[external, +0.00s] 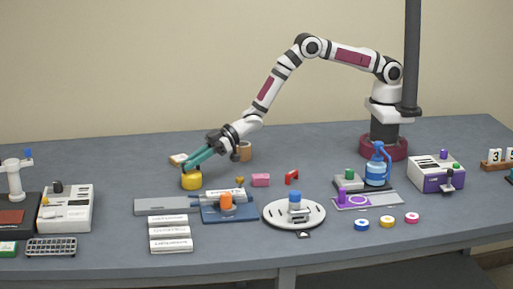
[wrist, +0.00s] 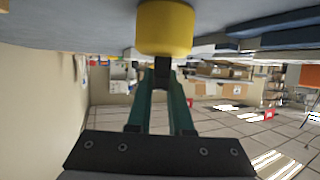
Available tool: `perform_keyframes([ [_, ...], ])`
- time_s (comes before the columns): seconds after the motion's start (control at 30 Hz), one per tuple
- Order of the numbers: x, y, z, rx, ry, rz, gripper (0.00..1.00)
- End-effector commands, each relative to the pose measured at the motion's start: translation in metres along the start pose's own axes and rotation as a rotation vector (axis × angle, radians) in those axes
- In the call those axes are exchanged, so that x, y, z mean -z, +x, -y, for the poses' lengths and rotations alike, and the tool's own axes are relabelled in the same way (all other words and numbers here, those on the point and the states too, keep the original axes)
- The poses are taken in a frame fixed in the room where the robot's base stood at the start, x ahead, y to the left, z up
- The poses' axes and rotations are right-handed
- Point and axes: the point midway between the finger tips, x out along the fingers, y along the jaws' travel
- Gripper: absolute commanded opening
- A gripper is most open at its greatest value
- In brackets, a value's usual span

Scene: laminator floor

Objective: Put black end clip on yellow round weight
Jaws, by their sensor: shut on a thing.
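The yellow round weight (external: 191,182) stands on the table at left of centre. In the wrist view the yellow weight (wrist: 165,28) is at the top middle. My gripper (external: 186,167), with teal fingers, reaches down to just above the weight's top. In the wrist view my gripper (wrist: 161,76) is shut on a small black piece, the black end clip (wrist: 162,66), at the fingertips. The clip adjoins the weight in that view; I cannot tell if they touch. In the external view the clip is too small and covered to make out clearly.
A blue tray with an orange knob (external: 226,201) and a grey bar (external: 166,206) lie in front. White labelled boxes (external: 170,232) are nearer the front edge.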

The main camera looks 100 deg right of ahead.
Motion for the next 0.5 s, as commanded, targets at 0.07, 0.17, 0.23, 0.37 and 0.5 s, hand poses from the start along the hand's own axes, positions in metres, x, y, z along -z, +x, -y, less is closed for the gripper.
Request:
perform_keyframes([
  [0.07, -0.0023, 0.0008, -0.0001, 0.0, 0.0, 0.001, 0.21],
  [0.17, -0.0018, 0.0006, -0.0001, 0.0, 0.0, 0.0, 0.39],
  [0.23, -0.0017, 0.0006, -0.0001, 0.0, 0.0, 0.0, 0.49],
  [0.37, -0.0016, 0.0005, -0.0001, 0.0, 0.0, 0.0, 0.49],
  [0.5, -0.0005, 0.0001, -0.0001, 0.0, 0.0, 0.0, 0.49],
])
